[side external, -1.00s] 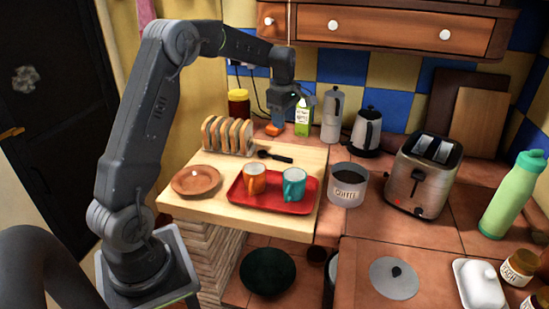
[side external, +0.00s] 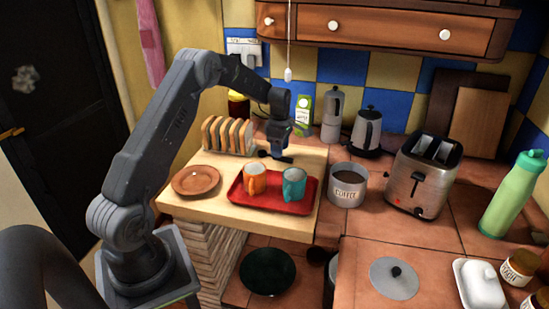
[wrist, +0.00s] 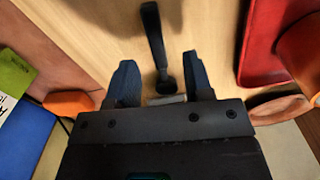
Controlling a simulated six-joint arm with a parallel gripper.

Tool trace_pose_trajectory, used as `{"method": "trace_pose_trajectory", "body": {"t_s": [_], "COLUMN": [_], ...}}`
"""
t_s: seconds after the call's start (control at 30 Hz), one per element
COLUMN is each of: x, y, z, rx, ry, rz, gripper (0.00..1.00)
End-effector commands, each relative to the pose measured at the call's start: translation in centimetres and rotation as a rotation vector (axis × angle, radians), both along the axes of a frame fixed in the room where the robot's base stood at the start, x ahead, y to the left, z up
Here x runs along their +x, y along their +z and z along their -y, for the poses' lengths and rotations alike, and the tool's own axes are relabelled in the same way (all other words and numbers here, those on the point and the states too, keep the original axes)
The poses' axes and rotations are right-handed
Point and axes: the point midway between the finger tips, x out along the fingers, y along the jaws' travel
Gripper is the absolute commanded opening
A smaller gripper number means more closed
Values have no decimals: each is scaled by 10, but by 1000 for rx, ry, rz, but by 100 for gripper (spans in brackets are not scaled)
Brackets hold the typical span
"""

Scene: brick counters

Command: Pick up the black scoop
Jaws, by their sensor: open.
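The black scoop (wrist: 155,40) lies on the pale wooden board (side external: 218,208). In the side view my gripper (side external: 277,153) is low over the board and hides part of the scoop (side external: 286,160). In the wrist view my gripper (wrist: 160,68) is open, with one blue-tipped finger on each side of the scoop's lower end. The scoop's long handle runs up toward the top of that view. Whether a finger touches the scoop I cannot tell.
A red tray (side external: 262,205) with an orange mug (side external: 255,181) and a teal mug (side external: 293,184) is close in front of my gripper. A toast rack (side external: 228,136) stands left, with a brown plate (side external: 195,181) nearer. A coffee tin (side external: 347,188) stands right of the board.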

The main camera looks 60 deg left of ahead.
Motion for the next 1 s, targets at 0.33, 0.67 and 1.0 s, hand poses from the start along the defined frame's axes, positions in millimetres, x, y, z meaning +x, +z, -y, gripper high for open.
{"method": "trace_pose_trajectory", "body": {"t_s": [0.33,0.67,1.0], "x": [1,1,2], "y": [-30,-29,-29], "z": [-1,-1,-1], "rx": [0,0,0], "ry": [0,0,0], "rz": [1,1,2], "gripper": [47,29,0]}}
